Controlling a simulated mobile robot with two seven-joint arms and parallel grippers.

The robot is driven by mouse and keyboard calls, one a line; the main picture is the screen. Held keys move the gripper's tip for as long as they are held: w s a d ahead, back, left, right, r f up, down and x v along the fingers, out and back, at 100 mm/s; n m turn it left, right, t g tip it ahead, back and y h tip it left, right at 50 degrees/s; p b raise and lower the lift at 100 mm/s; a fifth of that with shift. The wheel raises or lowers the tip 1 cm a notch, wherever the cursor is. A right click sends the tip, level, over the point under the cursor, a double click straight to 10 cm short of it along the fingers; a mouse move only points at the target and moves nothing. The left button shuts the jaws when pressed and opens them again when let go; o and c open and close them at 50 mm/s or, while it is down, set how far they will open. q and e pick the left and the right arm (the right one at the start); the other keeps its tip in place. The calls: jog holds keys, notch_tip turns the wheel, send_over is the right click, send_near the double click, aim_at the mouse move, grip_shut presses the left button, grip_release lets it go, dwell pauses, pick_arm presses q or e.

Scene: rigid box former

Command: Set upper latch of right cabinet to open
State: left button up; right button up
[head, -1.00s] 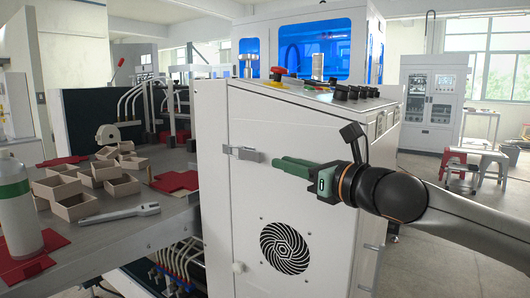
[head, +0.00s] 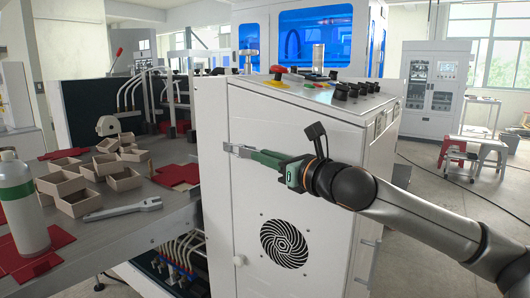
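The upper latch (head: 236,150) is a small light-grey metal latch on the left edge of the white cabinet door, in the upper half of the door. My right gripper (head: 256,155), with green fingers, comes in from the right, and its fingertips are at the latch's right end, overlapping it in the view. The fingers look close together, but the gap between them is hidden, so I cannot tell whether they grip the latch. The white cabinet door (head: 305,185) looks closed. My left gripper is not in view.
The door has a round black vent (head: 284,243) and a small white knob (head: 239,261) low at left. A sloped control panel (head: 315,90) with buttons tops the cabinet. The left table (head: 165,222) holds cardboard boxes (head: 80,202), a wrench (head: 125,209) and a bottle (head: 22,212).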

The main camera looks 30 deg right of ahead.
jog(key=shift+w, duration=0.15)
grip_shut()
dwell(1.4)
